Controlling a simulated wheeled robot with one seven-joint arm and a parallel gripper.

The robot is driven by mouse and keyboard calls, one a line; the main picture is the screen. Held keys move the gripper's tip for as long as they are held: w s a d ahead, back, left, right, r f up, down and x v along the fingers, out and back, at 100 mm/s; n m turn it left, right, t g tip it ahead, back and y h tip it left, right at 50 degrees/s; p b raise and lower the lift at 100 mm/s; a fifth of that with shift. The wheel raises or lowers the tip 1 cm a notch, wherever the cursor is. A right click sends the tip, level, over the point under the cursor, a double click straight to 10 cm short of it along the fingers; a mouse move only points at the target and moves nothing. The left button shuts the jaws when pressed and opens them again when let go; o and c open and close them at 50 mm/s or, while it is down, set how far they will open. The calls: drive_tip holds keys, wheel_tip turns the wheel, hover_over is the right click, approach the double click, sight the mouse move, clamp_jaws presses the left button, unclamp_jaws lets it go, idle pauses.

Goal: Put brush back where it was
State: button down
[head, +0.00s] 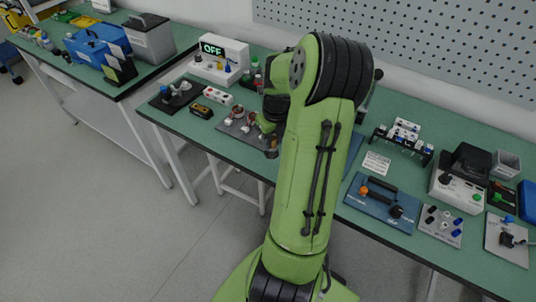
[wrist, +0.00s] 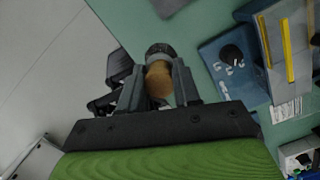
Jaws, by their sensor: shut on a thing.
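My gripper (wrist: 158,72) is shut on the brush (wrist: 159,80), of which a tan, rounded handle and a dark far end show between the fingers in the wrist view. The brush is near the green table's front edge, with grey floor to the left; its height above the table is hard to tell. In the head view my gripper (head: 271,147) is mostly hidden by my arm. A blue block (wrist: 252,84) with a dark round spot (wrist: 230,53) lies to the right of the brush in the wrist view; I cannot tell whether the spot is a hole.
A grey plate with small parts (head: 233,127) lies left of my gripper in the head view. A white OFF box (head: 218,60) stands farther back. A blue board with handled tools (head: 378,211) lies right of my arm. A pegboard (head: 420,40) backs the table.

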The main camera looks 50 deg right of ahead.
sight(272, 149)
drive_tip(key=shift+d+f+b, duration=0.1)
drive_tip(key=shift+f+b, duration=0.35)
drive_tip(key=shift+f, duration=1.95)
drive_tip(key=shift+f, duration=0.1)
drive_tip(key=c, duration=0.8)
unclamp_jaws()
